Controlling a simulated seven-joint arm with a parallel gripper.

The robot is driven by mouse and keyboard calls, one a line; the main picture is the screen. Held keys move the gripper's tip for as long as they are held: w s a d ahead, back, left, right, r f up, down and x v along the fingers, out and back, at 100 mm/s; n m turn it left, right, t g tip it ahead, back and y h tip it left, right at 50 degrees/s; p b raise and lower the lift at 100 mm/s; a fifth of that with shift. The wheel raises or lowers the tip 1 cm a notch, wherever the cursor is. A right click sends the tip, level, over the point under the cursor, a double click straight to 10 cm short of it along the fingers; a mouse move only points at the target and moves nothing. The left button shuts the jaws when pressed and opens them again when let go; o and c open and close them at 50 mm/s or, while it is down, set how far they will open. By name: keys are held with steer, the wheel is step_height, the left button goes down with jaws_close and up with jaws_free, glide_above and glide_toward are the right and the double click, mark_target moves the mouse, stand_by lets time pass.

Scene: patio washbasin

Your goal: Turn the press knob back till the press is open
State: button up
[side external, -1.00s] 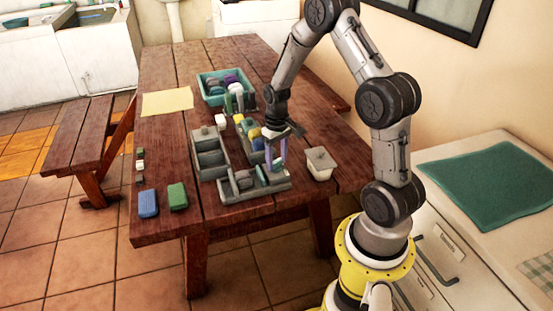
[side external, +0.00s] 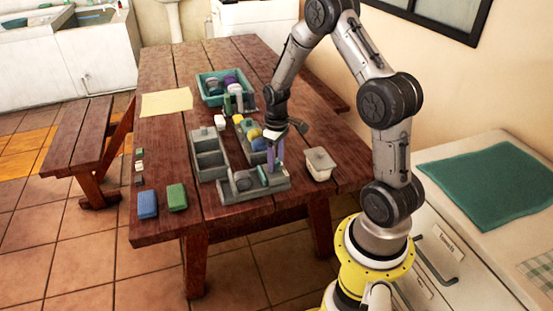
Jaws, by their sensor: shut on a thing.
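The press (side external: 226,189) is a grey block-like fixture near the front of the wooden table, with a teal piece (side external: 262,176) standing upright in it. My gripper (side external: 276,168) points down over the right part of the press, with its pale purple fingers low at the fixture. It is shut on the press knob, which the fingers mostly hide. At this size I cannot tell how wide the press stands open.
A grey compartment tray (side external: 209,160) stands left of the gripper, and a lidded pale container (side external: 319,164) stands close on the right. A teal bin (side external: 211,98) is farther back. Blue (side external: 148,204) and green (side external: 177,197) blocks lie at the front left.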

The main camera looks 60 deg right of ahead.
steer(key=o, duration=1.4)
steer(key=shift+c, duration=0.2)
steer(key=shift+r, duration=0.15)
step_height(320, 180, up, 14)
steer(key=shift+f, duration=0.2)
